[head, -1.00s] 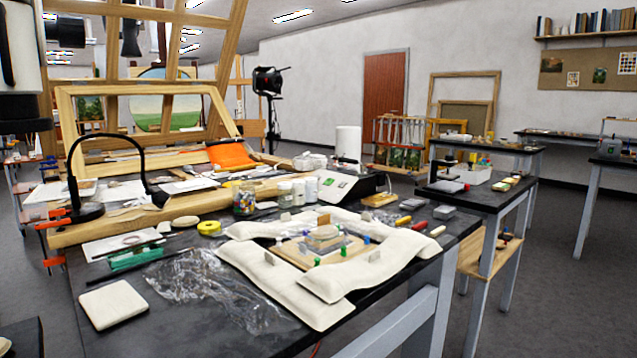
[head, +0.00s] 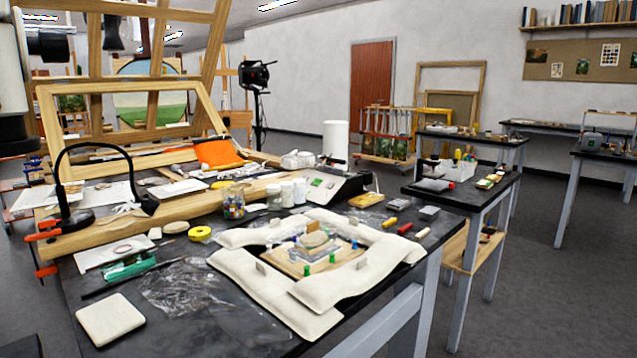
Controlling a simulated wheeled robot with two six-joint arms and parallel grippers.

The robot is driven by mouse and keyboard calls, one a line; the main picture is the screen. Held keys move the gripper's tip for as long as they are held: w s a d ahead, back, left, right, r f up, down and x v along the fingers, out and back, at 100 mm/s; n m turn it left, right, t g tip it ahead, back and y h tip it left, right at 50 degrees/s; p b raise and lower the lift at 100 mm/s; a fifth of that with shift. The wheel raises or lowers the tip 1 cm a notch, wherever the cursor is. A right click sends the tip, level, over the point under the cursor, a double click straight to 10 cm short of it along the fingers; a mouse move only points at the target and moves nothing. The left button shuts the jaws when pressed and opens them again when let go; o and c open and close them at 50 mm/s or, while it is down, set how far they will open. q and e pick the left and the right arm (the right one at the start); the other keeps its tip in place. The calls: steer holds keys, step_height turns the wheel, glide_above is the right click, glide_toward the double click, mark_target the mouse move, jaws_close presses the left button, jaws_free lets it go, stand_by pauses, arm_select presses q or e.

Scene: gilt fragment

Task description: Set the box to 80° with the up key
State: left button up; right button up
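The box (head: 336,191) is a low unit with a pale sloped front and a dark side. It stands towards the back right of the black-topped worktable, behind the sandbags. A small green display (head: 316,182) shows on its sloped face. The digits and the up key are too small to make out. Nothing is seen touching the box.
White sandbags (head: 262,290) ring a wooden board (head: 296,263) in front of the box. A black curved lamp (head: 98,147) rises at left. Grey floor is free at right.

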arm_select(q)
steer(key=shift+c, duration=0.2)
jaws_close()
stand_by(1.6)
